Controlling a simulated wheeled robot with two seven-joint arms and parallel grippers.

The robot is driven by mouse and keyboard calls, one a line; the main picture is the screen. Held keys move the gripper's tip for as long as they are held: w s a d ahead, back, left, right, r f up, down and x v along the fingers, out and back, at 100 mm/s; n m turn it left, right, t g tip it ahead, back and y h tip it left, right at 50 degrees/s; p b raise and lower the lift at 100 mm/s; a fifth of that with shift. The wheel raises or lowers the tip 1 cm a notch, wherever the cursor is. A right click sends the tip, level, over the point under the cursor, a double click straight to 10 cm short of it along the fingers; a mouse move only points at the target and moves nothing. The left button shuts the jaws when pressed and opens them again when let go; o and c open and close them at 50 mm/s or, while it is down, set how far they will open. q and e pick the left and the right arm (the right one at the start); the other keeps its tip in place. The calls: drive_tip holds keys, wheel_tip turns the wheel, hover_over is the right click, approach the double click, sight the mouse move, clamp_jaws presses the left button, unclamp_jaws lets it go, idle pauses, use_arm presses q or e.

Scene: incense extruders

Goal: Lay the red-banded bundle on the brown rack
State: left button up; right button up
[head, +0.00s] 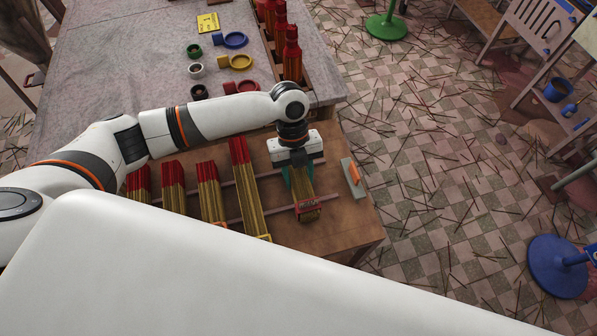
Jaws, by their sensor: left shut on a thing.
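My left gripper (299,172) is shut around a bundle of tan sticks (305,190) with a red band (309,210) near its front end. The gripper comes down from above, and its body hides the bundle's rear. The held bundle is over the right part of the brown rack, whose thin rails (280,208) run across the wooden table. I cannot tell whether the bundle touches the rails. Several red-tipped bundles, such as the long one (248,195), lie side by side to the left across the rails. My right gripper is not in view.
Behind stands a grey table (120,60) with colored cups and red extruders (292,55). My white body hides the front. Loose sticks litter the tiled floor.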

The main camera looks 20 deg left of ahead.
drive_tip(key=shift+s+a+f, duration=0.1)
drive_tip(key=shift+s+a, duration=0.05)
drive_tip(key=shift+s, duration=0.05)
use_arm(q)
drive_tip(key=o, duration=1.1)
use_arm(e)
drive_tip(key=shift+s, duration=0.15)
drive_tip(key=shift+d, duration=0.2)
use_arm(q)
drive_tip(key=shift+r, duration=0.1)
drive_tip(key=shift+w+r, duration=0.2)
drive_tip(key=shift+r, duration=0.15)
drive_tip(key=b+v, duration=0.1)
drive_tip(key=v, duration=1)
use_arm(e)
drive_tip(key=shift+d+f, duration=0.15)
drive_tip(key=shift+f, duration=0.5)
use_arm(q)
drive_tip(key=shift+s, duration=0.1)
